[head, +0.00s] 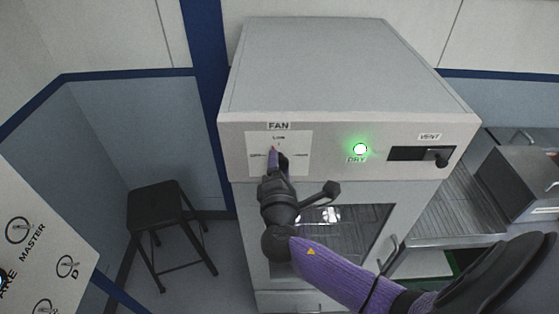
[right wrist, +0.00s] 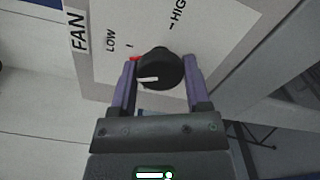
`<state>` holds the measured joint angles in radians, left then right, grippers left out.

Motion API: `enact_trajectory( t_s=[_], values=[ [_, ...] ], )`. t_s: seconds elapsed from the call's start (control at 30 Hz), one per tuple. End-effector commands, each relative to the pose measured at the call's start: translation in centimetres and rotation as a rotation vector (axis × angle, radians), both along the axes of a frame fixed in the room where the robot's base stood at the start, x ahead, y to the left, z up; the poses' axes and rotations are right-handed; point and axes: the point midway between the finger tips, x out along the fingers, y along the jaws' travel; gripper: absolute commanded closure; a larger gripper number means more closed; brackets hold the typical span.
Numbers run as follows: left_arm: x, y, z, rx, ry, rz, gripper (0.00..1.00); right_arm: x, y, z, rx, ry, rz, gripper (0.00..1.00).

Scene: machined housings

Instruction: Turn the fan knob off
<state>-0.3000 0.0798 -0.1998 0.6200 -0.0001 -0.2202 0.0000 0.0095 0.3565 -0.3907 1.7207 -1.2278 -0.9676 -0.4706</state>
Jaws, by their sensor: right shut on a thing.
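The fan knob (right wrist: 160,68) is black and round with a white pointer line. It sits on a white panel marked FAN (head: 293,139). In the right wrist view the pointer line faces the left of the picture, the side with the FAN label. My right gripper (head: 276,158) is at the panel; its purple fingers stand on either side of the knob and are shut on it. In the head view the gripper hides most of the knob. The OFF side of the dial is hidden in the wrist view. My left gripper is not in view.
The grey cabinet (head: 330,70) carries a green DRY light (head: 360,149) and a VENT slot with a black lever (head: 438,157). Below is a windowed door (head: 395,230). A dark stool (head: 168,205) stands at left, and a metal box (head: 520,185) at right.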

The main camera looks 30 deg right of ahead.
Motion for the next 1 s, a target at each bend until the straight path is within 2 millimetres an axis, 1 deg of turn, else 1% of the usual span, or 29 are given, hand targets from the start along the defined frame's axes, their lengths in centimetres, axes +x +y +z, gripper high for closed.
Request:
enact_trajectory(
  t_s=[0.03,0.5,0.73,1.0],
  values=[
    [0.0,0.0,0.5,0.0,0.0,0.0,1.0,0.0,0.1,0.1,-0.034,0.025,0.001,0.98],
    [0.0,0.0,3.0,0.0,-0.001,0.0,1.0,-0.1,0.1,0.0,-0.414,0.26,0.001,0.98],
    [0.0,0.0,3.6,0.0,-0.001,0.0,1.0,-0.1,0.1,-0.1,-0.598,0.373,0.003,0.98],
    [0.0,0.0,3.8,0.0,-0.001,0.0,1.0,-0.1,0.1,-0.2,-0.782,0.485,0.004,0.98]
  ],
)
